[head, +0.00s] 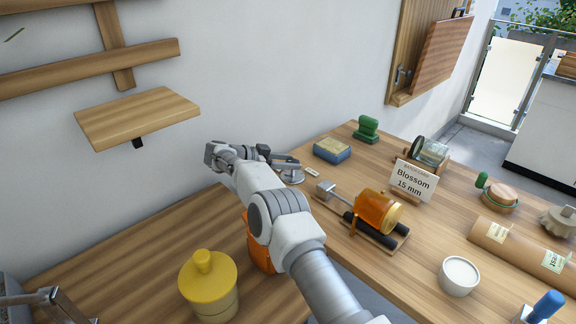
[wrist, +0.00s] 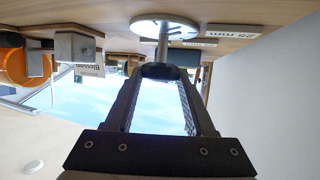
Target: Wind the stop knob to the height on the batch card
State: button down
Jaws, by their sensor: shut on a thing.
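The batch card (head: 412,181) stands on the table and reads "Blossom 15 mm"; it also shows upside down in the wrist view (wrist: 90,70). My gripper (head: 290,163) is at the back left of the table, above a small pale round plate (head: 292,178). In the wrist view my gripper (wrist: 163,74) is shut on a dark knob at the end of a metal stem (wrist: 163,45). The stem meets the round plate (wrist: 150,27). A label beside it reads "25 mm" (wrist: 232,31). The knob's height setting cannot be read.
An amber jar (head: 372,210) lies on a dark-railed stand, with a grey block (head: 325,188) to its left. A yellow-lidded pot (head: 208,275) and white cup (head: 459,276) stand nearer. A wall shelf (head: 137,118) overhangs the left.

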jog(key=shift+d, duration=0.1)
dwell(0.7)
jog(key=shift+c, duration=1.2)
grip_release()
notch_tip(320, 180, up, 4)
jog(key=shift+r+p, duration=0.25)
jog(key=shift+p, duration=0.15)
jog(key=shift+s+d+r, duration=0.1)
jog(key=shift+d+r, duration=0.05)
jog(key=shift+d, duration=0.35)
jog(key=s+d+r+p, duration=0.1)
jog(key=d+r, duration=0.2)
jog(key=d, duration=0.2)
jog(key=s+d+r+p, duration=0.1)
jog(key=s+d+r, duration=0.1)
jog(key=d, duration=0.3)
jog(key=shift+s+r, duration=0.3)
jog(key=shift+r, duration=0.3)
